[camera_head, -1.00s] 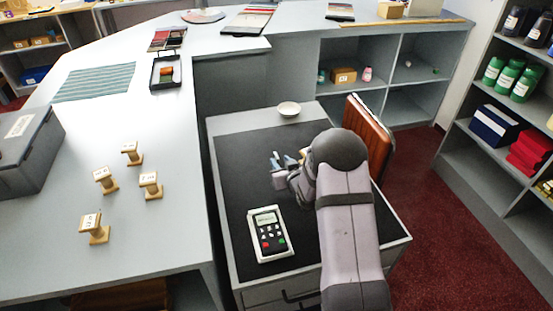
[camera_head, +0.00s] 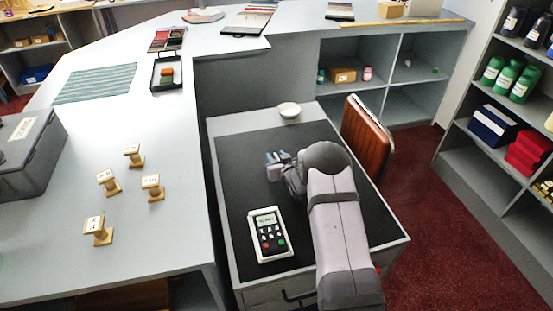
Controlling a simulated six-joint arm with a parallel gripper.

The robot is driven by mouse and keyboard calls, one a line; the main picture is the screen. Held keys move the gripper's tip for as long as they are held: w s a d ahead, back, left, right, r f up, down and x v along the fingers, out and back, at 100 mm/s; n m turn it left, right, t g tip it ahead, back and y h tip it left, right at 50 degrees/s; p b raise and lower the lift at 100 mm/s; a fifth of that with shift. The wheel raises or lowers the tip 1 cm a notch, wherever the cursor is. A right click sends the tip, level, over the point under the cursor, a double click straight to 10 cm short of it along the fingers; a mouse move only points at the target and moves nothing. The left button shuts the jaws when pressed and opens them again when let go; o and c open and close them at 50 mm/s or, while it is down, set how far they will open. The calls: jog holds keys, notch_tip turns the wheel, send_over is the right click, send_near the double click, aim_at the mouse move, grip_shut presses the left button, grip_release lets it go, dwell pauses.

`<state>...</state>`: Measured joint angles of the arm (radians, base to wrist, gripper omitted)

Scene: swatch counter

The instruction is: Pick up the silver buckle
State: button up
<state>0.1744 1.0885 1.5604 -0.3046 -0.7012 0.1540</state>
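I cannot make out a silver buckle in this view; it may be hidden by my arm or too small to see. My gripper (camera_head: 275,157) is low over the black mat (camera_head: 236,180) on the grey drawer cabinet, in front of the small white bowl (camera_head: 289,110). Its fingertips point away from the camera. They are small and close together here, so I cannot tell whether they are apart or hold anything. My arm covers the right part of the mat.
A white card terminal (camera_head: 270,235) lies on the mat, left of my arm. A brown upright case (camera_head: 366,138) stands at the cabinet's right side. Several wooden spools (camera_head: 98,230) and a grey box (camera_head: 28,152) are on the left counter.

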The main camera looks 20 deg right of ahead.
aim_at(276, 156)
grip_shut()
jog(key=shift+r, duration=0.1)
dwell(0.3)
notch_tip(276, 156, up, 10)
jog(key=shift+f+b, duration=0.15)
jog(key=shift+b, duration=0.65)
